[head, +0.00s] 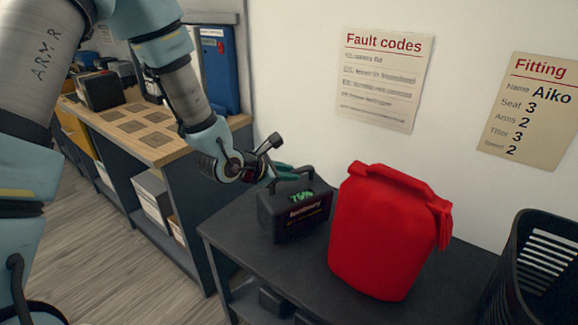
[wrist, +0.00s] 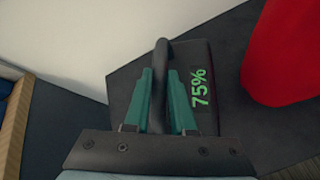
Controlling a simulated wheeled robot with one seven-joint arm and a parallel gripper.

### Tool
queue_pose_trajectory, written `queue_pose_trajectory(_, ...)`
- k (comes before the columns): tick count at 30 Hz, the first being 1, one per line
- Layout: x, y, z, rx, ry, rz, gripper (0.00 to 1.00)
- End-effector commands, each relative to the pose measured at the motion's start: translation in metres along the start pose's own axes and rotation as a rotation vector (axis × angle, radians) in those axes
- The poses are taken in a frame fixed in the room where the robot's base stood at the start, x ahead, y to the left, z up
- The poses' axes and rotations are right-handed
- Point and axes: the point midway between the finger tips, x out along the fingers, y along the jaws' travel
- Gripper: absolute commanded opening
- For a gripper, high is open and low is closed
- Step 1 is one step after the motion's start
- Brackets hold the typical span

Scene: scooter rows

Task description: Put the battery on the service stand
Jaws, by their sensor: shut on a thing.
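The battery (head: 292,217) is a black box with a top handle and a green "75%" readout. It is on or just above a dark stand (head: 262,266) against the wall, at the stand's left end; I cannot tell whether it touches the top. My gripper (head: 285,175) is shut on its handle. In the wrist view the green fingers (wrist: 163,100) sit on both sides of the handle (wrist: 160,70), and the battery (wrist: 203,97) with its readout lies beyond them. The battery's underside is hidden.
A red bag-like container (head: 385,235) stands close to the right of the battery. A black slatted basket (head: 540,270) is at the far right. A wooden-topped bench (head: 150,130) with dark pads and boxes stands at left. Two notices (head: 385,80) hang on the wall.

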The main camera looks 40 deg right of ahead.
Motion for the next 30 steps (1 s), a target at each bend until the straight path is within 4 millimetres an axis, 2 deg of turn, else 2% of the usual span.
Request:
queue_pose_trajectory(6,0.013,-0.009,-0.015,0.002,-0.006,0.003,0.00)
queue_pose_trajectory(12,0.014,-0.009,-0.016,0.002,-0.006,0.003,0.00)
queue_pose_trajectory(13,0.014,-0.012,-0.019,0.000,0.001,-0.002,0.24)
queue_pose_trajectory(20,0.014,-0.012,-0.019,0.000,0.001,-0.002,0.50)
queue_pose_trajectory(21,0.014,-0.012,-0.019,0.000,0.000,-0.002,0.53)
queue_pose_trajectory(30,0.011,-0.011,-0.019,0.000,0.000,0.000,0.53)
